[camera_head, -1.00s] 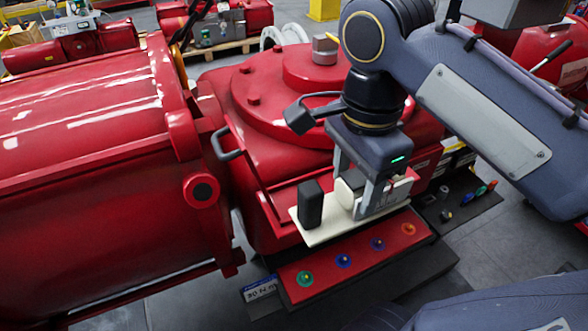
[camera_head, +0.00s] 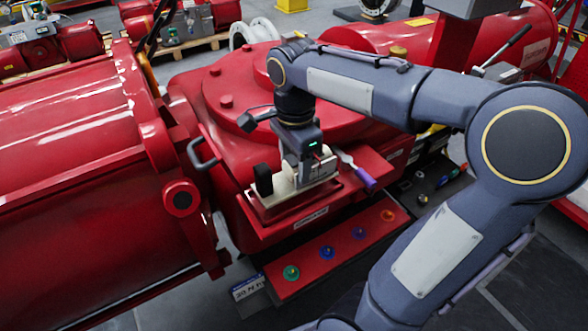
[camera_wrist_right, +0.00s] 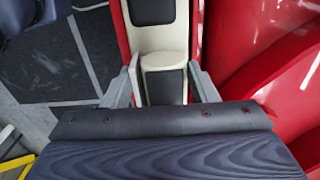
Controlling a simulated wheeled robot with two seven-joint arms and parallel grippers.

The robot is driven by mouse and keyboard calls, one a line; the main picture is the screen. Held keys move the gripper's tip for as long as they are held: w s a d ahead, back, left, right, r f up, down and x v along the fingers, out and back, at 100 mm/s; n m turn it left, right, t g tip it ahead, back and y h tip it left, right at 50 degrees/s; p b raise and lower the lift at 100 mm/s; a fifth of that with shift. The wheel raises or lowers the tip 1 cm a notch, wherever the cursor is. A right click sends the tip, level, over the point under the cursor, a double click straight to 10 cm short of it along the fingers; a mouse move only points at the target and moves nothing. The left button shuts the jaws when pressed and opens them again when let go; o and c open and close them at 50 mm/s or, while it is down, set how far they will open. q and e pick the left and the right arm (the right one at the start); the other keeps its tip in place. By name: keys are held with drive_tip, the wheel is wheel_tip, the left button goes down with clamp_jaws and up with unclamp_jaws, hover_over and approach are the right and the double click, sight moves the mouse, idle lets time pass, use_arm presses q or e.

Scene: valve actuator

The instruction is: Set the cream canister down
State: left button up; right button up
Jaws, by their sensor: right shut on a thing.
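The cream canister (camera_head: 288,172) is a pale rounded piece on a flat cream base, with a black block (camera_head: 263,180) upright at the base's left end. My right gripper (camera_head: 306,178) points down and is shut on the canister. In the right wrist view the canister (camera_wrist_right: 163,61) shows between the two grey fingers (camera_wrist_right: 164,84), with a black patch below its cream top. The base lies over a red ledge (camera_head: 345,192) on the front of the red machine; whether it touches the ledge I cannot tell. My left gripper is not in view.
A purple-handled tool (camera_head: 358,172) lies on the ledge right of my gripper. Below is a red strip (camera_head: 340,250) with several coloured knobs. A black tray (camera_head: 425,186) with small items is at right. A large red drum (camera_head: 80,180) stands at left.

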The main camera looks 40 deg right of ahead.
sight(294, 173)
drive_tip(key=shift+w+d+f, duration=0.1)
drive_tip(key=shift+w+f, duration=0.1)
drive_tip(key=shift+f, duration=1.65)
drive_tip(key=shift+f, duration=0.2)
drive_tip(key=o, duration=1.3)
drive_tip(key=shift+o, duration=0.2)
drive_tip(key=shift+r, duration=0.1)
wheel_tip(294, 173, up, 12)
drive_tip(key=shift+r, duration=0.1)
drive_tip(key=s+a+f+n+t+y, duration=0.3)
drive_tip(key=s+a+f+n, duration=0.6)
drive_tip(key=n, duration=0.8)
drive_tip(key=s+f+t, duration=0.2)
drive_tip(key=s+f, duration=0.1)
drive_tip(key=f, duration=0.1)
drive_tip(key=shift+s+a+n+t+y, duration=0.25)
drive_tip(key=shift+a+n+t+y, duration=0.05)
drive_tip(key=shift+a+y, duration=0.1)
